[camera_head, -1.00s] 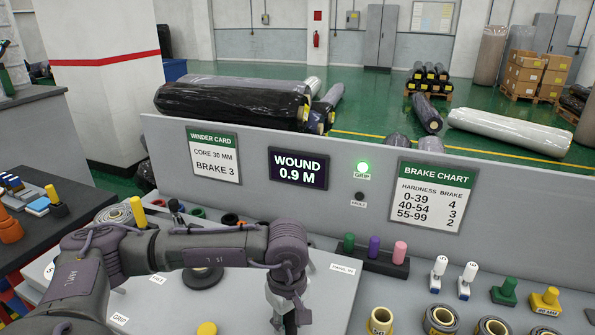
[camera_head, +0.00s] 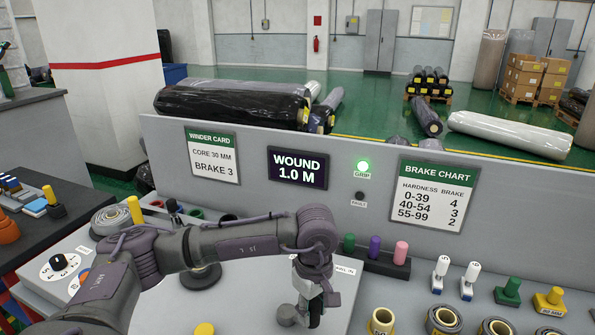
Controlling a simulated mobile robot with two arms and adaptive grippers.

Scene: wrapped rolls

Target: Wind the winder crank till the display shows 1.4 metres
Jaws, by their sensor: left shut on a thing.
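The display (camera_head: 298,168) on the grey panel reads WOUND 1.0 M. The green GRIP lamp (camera_head: 363,167) beside it is lit, and the FAULT lamp (camera_head: 360,197) below is dark. My left gripper (camera_head: 314,304) points down over the pale winder top at lower centre, fingers closed around the dark upright handle of the winder crank (camera_head: 316,319). My wrist and fingers hide much of the crank. My right gripper is not in view.
The winder card (camera_head: 213,156) says core 30 mm, brake 3. The brake chart (camera_head: 432,196) hangs to the right. Coloured pegs (camera_head: 375,249) stand behind my wrist; rolls and stamps fill the right side. A dial (camera_head: 60,262) sits at lower left.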

